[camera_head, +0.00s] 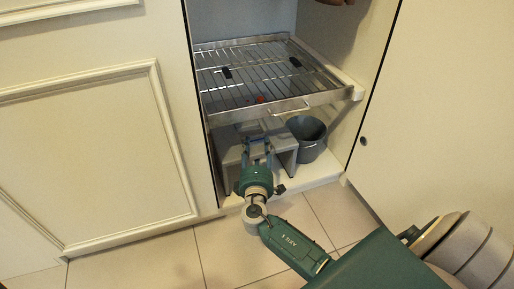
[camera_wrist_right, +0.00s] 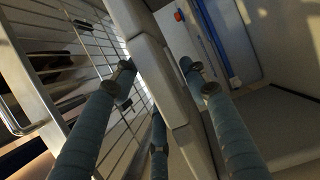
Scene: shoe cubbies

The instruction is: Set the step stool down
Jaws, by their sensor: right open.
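The step stool (camera_head: 284,141) is pale grey and stands upright on the cabinet floor, under the pull-out wire rack. My right gripper (camera_head: 257,146) reaches in from the front, at the stool's top and front edge, and hides its middle. In the right wrist view, the gripper's dark blue fingers (camera_wrist_right: 158,70) are spread on both sides of the stool's pale slab (camera_wrist_right: 161,82). They are open, and I cannot tell if they touch it. My left gripper is not in view.
The wire rack (camera_head: 228,108) sits low above the stool. A dark grey bucket (camera_head: 308,148) stands close at the stool's right. An open cabinet door (camera_head: 444,110) is on the right. The tiled floor (camera_head: 165,262) in front is clear.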

